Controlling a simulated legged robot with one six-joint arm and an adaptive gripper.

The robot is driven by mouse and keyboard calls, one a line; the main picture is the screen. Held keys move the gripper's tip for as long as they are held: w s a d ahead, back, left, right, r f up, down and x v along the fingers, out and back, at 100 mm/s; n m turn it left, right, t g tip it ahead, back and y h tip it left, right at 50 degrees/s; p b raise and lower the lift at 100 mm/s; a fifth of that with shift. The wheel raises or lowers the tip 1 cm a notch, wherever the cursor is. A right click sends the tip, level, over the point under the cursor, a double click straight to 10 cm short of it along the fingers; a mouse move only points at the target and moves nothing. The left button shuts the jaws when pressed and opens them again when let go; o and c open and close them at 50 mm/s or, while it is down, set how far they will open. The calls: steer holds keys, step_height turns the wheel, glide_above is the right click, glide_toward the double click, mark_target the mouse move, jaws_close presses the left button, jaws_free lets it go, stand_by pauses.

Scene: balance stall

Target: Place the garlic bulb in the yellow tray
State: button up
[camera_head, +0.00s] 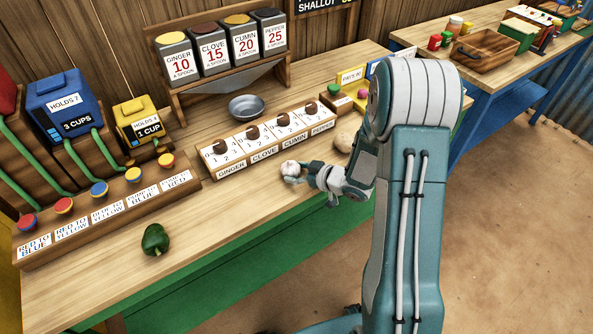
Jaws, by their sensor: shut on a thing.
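The garlic bulb (289,167) is small, round and whitish. My gripper (295,173) is shut on it and holds it over the front part of the wooden counter, just in front of the label board. The gap between the bulb and the counter is too small to tell. A yellow edge (371,70) shows at the back right beside the PAYS sign, largely hidden by my arm.
A label board (265,143) with several dark knobs stands behind the bulb. A metal bowl (246,107) is behind it. A green pepper (155,240) lies at the front left. A tan round item (348,133) is right of the board. The front counter between pepper and gripper is clear.

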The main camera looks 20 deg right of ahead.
steer(key=o, duration=1)
steer(key=shift+a, duration=0.15)
